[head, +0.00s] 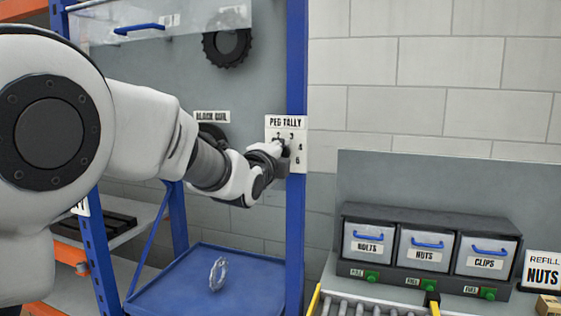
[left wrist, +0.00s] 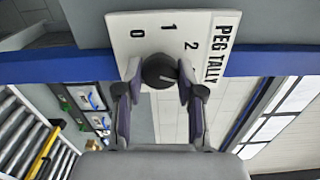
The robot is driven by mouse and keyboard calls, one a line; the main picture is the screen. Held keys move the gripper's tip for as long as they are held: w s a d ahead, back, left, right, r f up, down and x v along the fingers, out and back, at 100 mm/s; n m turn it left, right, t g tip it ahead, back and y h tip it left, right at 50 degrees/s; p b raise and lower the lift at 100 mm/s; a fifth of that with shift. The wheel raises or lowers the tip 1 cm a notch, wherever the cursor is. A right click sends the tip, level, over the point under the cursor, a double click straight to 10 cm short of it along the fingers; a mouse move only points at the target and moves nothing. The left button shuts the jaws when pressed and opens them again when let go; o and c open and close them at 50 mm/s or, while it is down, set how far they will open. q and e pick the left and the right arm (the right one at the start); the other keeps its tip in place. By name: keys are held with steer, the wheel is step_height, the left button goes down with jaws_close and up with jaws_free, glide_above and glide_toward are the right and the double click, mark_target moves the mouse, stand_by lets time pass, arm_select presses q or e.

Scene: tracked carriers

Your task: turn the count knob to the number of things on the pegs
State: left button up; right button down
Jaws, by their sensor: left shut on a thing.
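The white PEG TALLY plate (head: 300,158) is on a blue upright post; it also shows, turned sideways, in the left wrist view (left wrist: 206,38). Numbers 3, 4 and 5 show at its right in the head view; 0, 1 and 2 show in the wrist view. The dark round count knob (left wrist: 159,70) sits between the fingertips of my left gripper (head: 281,158), which is shut on it. I cannot read its pointer. A black toothed ring (head: 227,47) hangs on the grey panel. A second dark round thing (head: 212,131) below is partly hidden by my arm. My right gripper is not in view.
A clear flap (head: 160,22) with a blue handle is above. Right: BOLTS, NUTS and CLIPS bins (head: 427,210), a roller conveyor (head: 350,305) and a REFILL NUTS sign (head: 542,270).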

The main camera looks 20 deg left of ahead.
arm_select(q)
steer(key=shift+m, duration=0.6)
steer(key=o, duration=1.1)
steer(key=shift+o, duration=0.2)
